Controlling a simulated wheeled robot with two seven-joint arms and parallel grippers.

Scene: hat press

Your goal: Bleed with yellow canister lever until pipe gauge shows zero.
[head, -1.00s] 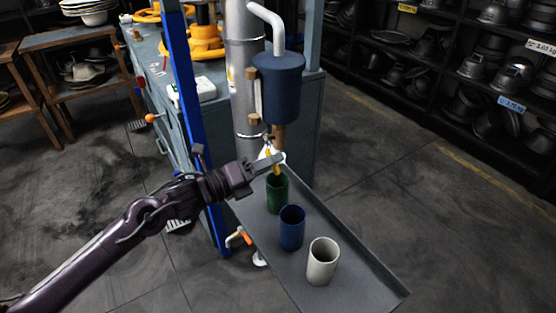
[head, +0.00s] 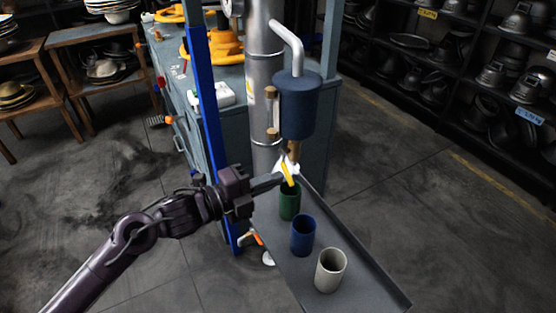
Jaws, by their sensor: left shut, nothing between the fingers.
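The dark blue canister (head: 297,105) hangs on a bent grey tube beside the tall silver pipe (head: 262,72). Below it a brass outlet carries a small white fitting and the yellow lever (head: 288,173), which slants downward. My left gripper (head: 280,178) comes in from the left, shut and empty, with its tip right at the lever's left side. I cannot tell if it touches. No gauge face can be read; a pale round part (head: 232,8) shows at the pipe's upper left, cut by the frame edge. My right gripper is not in view.
Under the outlet, a grey tray (head: 350,255) holds a green cup (head: 289,204), a blue cup (head: 303,236) and a white cup (head: 331,270). A blue post (head: 206,110) stands left of the pipe. Shelves of metal hat forms (head: 490,75) line the back right.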

